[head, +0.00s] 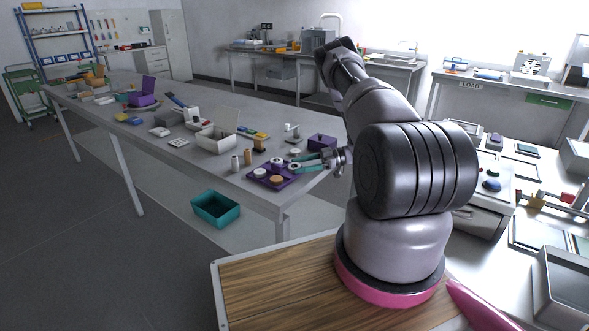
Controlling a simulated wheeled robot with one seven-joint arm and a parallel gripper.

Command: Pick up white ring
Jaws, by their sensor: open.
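A purple tray (267,184) lies near the right end of the long table and holds several small round pieces. White round pieces on it include one at the left (260,172) and one at the back (277,161). A tan round piece (276,178) sits nearer the front. Another white round piece (295,152) is just behind the tray. The pieces are too small to tell which is a ring. My gripper (298,163) reaches in from the right with teal fingers apart. It is over or beside the tray's right side; its height is unclear.
Two small cylinders (235,163) stand left of the tray. A purple box (322,142) is behind my gripper. An open white box (216,139) and other small items crowd the table further left. A teal bin (217,208) is below the table edge.

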